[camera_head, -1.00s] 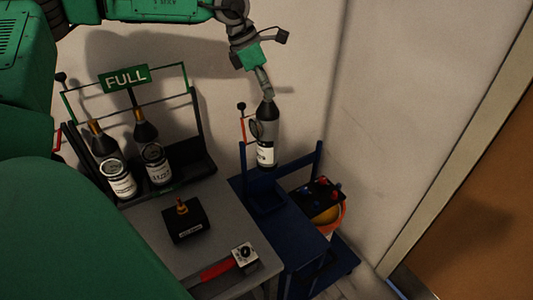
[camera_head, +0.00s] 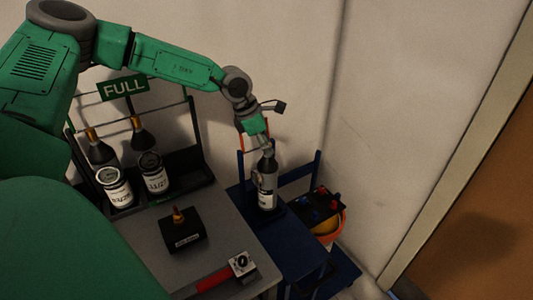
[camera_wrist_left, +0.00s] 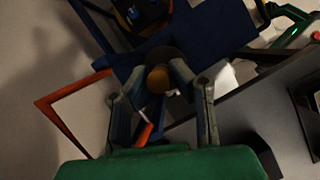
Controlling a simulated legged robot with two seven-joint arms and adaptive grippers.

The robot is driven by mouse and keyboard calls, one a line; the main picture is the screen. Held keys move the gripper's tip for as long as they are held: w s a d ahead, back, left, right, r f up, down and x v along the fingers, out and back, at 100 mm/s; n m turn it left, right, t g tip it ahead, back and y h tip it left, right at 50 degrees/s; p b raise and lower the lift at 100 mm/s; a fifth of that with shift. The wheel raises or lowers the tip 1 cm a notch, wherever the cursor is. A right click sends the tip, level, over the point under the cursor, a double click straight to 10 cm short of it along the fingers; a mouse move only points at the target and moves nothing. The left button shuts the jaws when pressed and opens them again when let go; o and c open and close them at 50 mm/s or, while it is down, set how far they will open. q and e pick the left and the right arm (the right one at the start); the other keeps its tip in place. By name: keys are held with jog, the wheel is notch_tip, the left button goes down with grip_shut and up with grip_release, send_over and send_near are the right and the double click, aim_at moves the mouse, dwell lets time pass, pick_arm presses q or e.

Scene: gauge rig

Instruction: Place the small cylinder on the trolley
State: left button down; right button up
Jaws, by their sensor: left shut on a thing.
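The small cylinder (camera_head: 267,196), grey with a dark neck and a white label, is upright at the blue trolley (camera_head: 287,240). Its base is at the trolley's dark holder; I cannot tell whether it rests there. My left gripper (camera_head: 267,153) is shut on its neck from above. In the left wrist view, the cylinder's round brass-coloured top (camera_wrist_left: 158,79) shows between the fingers of my left gripper (camera_wrist_left: 178,78), with the blue trolley (camera_wrist_left: 215,32) below. My right gripper is not in view.
Two similar cylinders stand in the rack marked FULL (camera_head: 124,89) on the grey table (camera_head: 215,235). A battery-like box (camera_head: 314,208) and orange bucket (camera_head: 338,226) are at right.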

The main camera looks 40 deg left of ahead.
pick_arm(q)
jog(key=shift+d+f, duration=0.25)
jog(key=shift+f, duration=0.45)
jog(key=shift+w+d+f, duration=0.1)
jog(key=shift+d+f, duration=0.1)
jog(key=shift+f, duration=0.1)
jog(key=shift+a, duration=0.2)
jog(key=c, duration=1.4)
grip_release()
jog(key=shift+a+f, duration=0.15)
jog(key=shift+a, duration=0.15)
jog(key=shift+d+r, duration=0.2)
jog(key=shift+r, duration=0.15)
jog(key=p+v, duration=0.1)
jog(key=v, duration=1)
jog(key=shift+s+r+p, duration=0.2)
jog(key=shift+s+p, duration=0.05)
jog(key=shift+p, duration=0.1)
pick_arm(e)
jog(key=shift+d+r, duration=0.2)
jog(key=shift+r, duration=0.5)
